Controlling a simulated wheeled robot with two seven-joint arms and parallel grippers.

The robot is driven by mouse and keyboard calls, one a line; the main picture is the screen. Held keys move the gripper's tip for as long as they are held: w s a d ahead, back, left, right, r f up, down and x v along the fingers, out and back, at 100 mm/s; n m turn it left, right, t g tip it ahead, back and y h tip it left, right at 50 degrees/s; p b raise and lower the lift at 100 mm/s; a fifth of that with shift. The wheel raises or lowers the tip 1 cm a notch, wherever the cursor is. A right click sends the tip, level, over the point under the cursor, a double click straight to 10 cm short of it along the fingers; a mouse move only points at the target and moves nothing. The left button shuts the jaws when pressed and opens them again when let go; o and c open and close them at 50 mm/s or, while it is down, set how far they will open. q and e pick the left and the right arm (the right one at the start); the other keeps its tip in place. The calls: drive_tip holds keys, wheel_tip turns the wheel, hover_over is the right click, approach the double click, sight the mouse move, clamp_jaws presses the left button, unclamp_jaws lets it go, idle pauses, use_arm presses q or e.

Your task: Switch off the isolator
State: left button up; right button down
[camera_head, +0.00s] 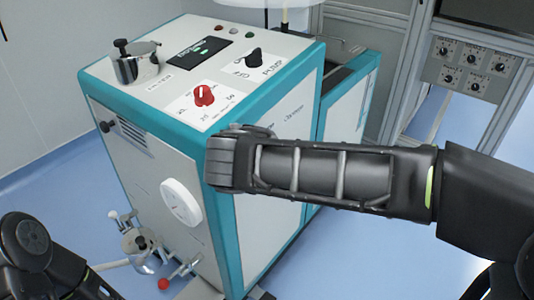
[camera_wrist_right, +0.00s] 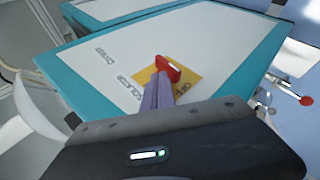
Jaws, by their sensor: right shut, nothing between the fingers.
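The isolator's red handle (camera_wrist_right: 168,69) sits on a yellow square plate (camera_wrist_right: 192,85) on a white, teal-edged machine panel in the right wrist view. The handle looks slanted across the plate. My right gripper (camera_wrist_right: 160,85) is shut and empty, its fingers close beside the handle and covering part of the plate. I cannot tell whether they touch it. In the head view my right arm crosses in front of the machine (camera_head: 285,85), and the isolator does not show there. My left arm shows at the lower left, but its gripper is out of view.
The machine top holds a red knob (camera_head: 203,95), a black knob (camera_head: 255,55), a small display (camera_head: 200,53) and a metal pot (camera_head: 135,62). A white round dial (camera_head: 181,202) and a valve with a red ball (camera_head: 163,284) stick out low. Blue floor lies left.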

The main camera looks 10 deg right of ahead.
use_arm(q)
drive_tip(key=shift+r, duration=0.4)
use_arm(e)
drive_tip(key=shift+r, duration=0.6)
drive_tip(key=shift+r+p, duration=0.1)
drive_tip(key=shift+p, duration=0.3)
drive_tip(key=r+p, duration=0.1)
drive_tip(key=r, duration=0.1)
drive_tip(key=r+p, duration=0.2)
drive_tip(key=shift+w+d, duration=0.2)
use_arm(q)
drive_tip(key=r, duration=0.1)
drive_tip(key=s+r+p, duration=0.1)
drive_tip(key=r, duration=0.1)
drive_tip(key=s+d+r, duration=0.1)
drive_tip(key=shift+d+r, duration=0.1)
drive_tip(key=shift+r, duration=0.2)
use_arm(e)
drive_tip(key=f+v, duration=0.1)
drive_tip(key=v, duration=0.8)
drive_tip(key=shift+s+a+r, duration=0.3)
drive_tip(key=shift+s+a, duration=0.1)
drive_tip(key=shift+s, duration=0.15)
